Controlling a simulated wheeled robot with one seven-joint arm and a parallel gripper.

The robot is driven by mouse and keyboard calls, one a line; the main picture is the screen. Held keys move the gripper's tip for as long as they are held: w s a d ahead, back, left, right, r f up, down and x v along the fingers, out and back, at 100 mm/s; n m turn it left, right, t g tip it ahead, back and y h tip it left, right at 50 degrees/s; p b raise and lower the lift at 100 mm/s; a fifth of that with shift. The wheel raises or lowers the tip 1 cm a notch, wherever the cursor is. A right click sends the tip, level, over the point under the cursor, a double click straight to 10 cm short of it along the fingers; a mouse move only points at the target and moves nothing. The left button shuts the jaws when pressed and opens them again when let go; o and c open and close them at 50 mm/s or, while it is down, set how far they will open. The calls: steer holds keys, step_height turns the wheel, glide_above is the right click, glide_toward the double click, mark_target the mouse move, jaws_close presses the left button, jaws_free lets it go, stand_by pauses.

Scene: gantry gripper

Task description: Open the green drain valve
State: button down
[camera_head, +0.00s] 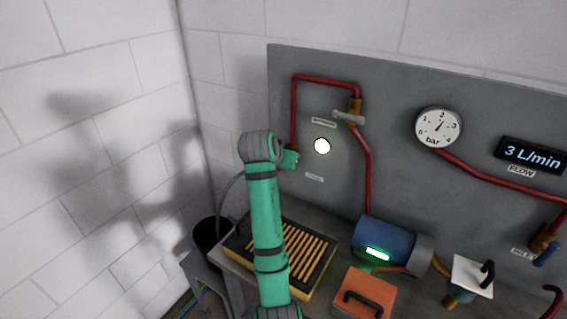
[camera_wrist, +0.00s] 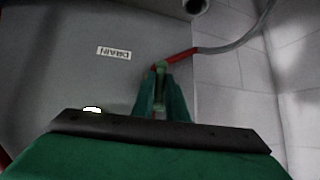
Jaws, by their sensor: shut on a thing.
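In the wrist view my gripper (camera_wrist: 160,92) is shut on the green drain valve's handle (camera_wrist: 160,80), a narrow pale green piece between the two green fingers. The handle is mostly covered by the fingers, so its angle is hard to tell. The white DRAIN label (camera_wrist: 114,53) shows upside down beside it on the grey panel. A red pipe (camera_wrist: 181,56) runs from the valve to a grey hose (camera_wrist: 222,47).
The grey panel (camera_head: 400,90) carries red pipes, a pressure gauge (camera_head: 438,127) and a flow display (camera_head: 532,154) reading 3 L/min. Below are a blue pump (camera_head: 385,240), a yellow-slatted tray (camera_head: 310,250), an orange box (camera_head: 364,294) and a black bucket (camera_head: 208,233).

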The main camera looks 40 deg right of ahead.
steer(key=shift+d+r+g, duration=0.15)
steer(key=shift+g, duration=0.15)
stand_by(0.4)
steer(key=c, duration=1.8)
jaws_free()
steer(key=shift+o, duration=0.2)
steer(key=v, duration=1)
steer(key=shift+s+a, duration=0.15)
steer(key=shift+a, duration=0.25)
steer(key=shift+r, duration=0.15)
